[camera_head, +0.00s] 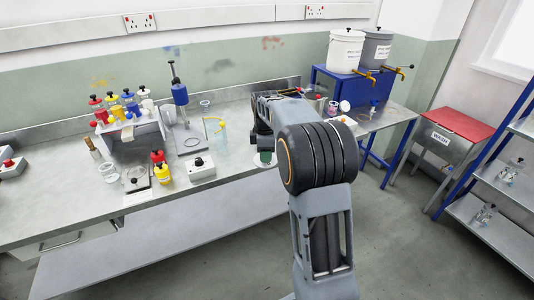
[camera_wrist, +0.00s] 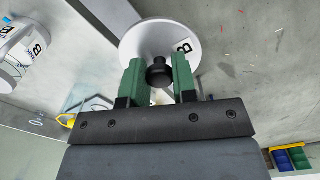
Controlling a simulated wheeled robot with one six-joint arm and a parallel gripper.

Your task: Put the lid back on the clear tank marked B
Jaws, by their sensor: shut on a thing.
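My gripper (camera_wrist: 158,66), with green fingers, is shut on the black knob (camera_wrist: 160,76) of a round white lid (camera_wrist: 150,40) marked B. The lid is held beyond the fingertips. A clear tank (camera_wrist: 12,68) with a B label is at the upper left of the wrist view, apart from the lid and partly cut off by the frame edge. In the head view, the green fingers of my gripper (camera_head: 264,158) and the pale lid rim show at the bench's front edge, left of my arm. I cannot tell the B tank apart there.
A clear beaker with a yellow tube (camera_head: 217,134) stands on the bench left of my gripper. A grey switch box (camera_head: 201,169), several coloured bottles and a stirrer stand farther left. White and grey drums (camera_head: 345,50) stand on a blue stand at the back right. Open floor lies in front.

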